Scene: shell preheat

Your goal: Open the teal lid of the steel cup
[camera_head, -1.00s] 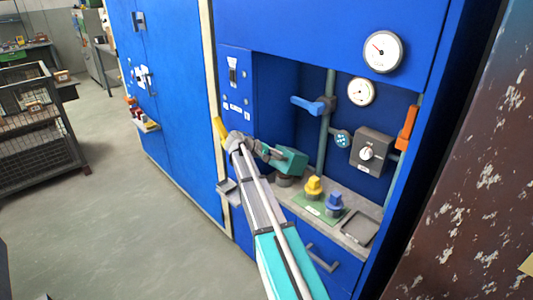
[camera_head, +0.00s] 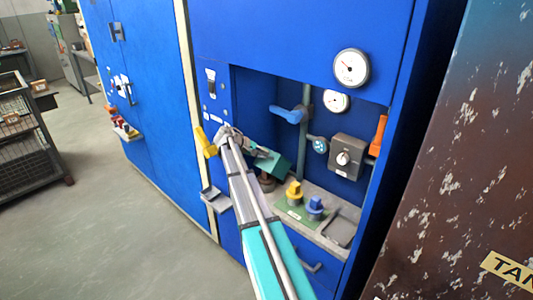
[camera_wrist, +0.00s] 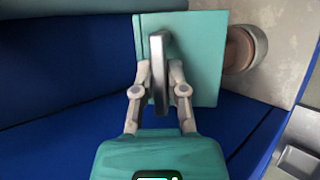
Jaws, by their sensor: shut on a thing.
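The teal lid (camera_head: 279,165) is a flat square plate that stands tilted up beside the steel cup (camera_head: 267,183) in the blue recess. In the wrist view the lid (camera_wrist: 205,80) has a grey bar handle (camera_wrist: 159,70). My gripper (camera_wrist: 161,82) is shut on this handle, one finger on each side. The cup's round rim and brownish inside (camera_wrist: 240,50) show to the right of the lid. In the head view my gripper (camera_head: 260,152) is small, and my arm partly hides the area around the cup.
On the recess shelf stand a yellow knob (camera_head: 294,191) and a blue knob (camera_head: 315,207), with a grey tray (camera_head: 340,234) to the right. A blue lever (camera_head: 288,114) and a grey switch box (camera_head: 347,155) are above. A rusty tank (camera_head: 460,160) stands at the right.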

